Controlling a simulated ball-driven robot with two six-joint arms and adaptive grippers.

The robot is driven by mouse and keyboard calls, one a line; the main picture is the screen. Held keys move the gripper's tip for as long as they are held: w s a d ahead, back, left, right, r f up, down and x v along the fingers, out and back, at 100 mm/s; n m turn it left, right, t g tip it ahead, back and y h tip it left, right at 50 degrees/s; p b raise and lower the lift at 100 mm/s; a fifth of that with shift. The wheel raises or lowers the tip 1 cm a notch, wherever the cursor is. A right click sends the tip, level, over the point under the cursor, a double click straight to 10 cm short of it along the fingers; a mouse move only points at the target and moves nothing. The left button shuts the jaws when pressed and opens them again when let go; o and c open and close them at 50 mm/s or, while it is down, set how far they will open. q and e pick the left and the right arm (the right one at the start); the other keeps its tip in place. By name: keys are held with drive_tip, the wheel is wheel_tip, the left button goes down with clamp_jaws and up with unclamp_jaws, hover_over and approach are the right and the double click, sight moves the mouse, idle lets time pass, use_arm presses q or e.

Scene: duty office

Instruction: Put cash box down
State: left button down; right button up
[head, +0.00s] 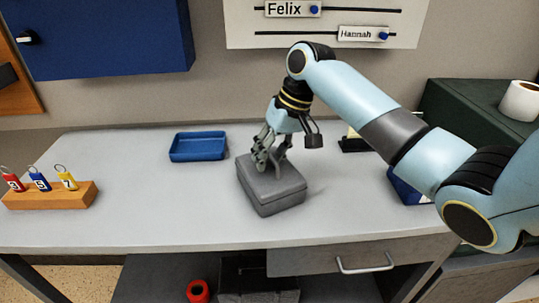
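The cash box (277,198) is a dark grey box with a lid. It is at the middle of the grey desk (150,215), turned at a slant, and looks to be on the desktop or very close to it. My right gripper (267,163) points down at the top of the box, with its fingers at the lid. The fingers overlap the handle area, so I cannot tell whether they are closed on a handle. My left gripper is not in view.
A blue tray (198,147) lies behind and left of the box. A wooden block (52,196) with numbered key tags stands at the left. A blue object (408,187) is partly behind my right arm. The desk's front left is clear. A drawer (345,258) is below.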

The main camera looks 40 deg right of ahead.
drive_tip(key=v, duration=1.2)
drive_tip(key=shift+b, duration=0.35)
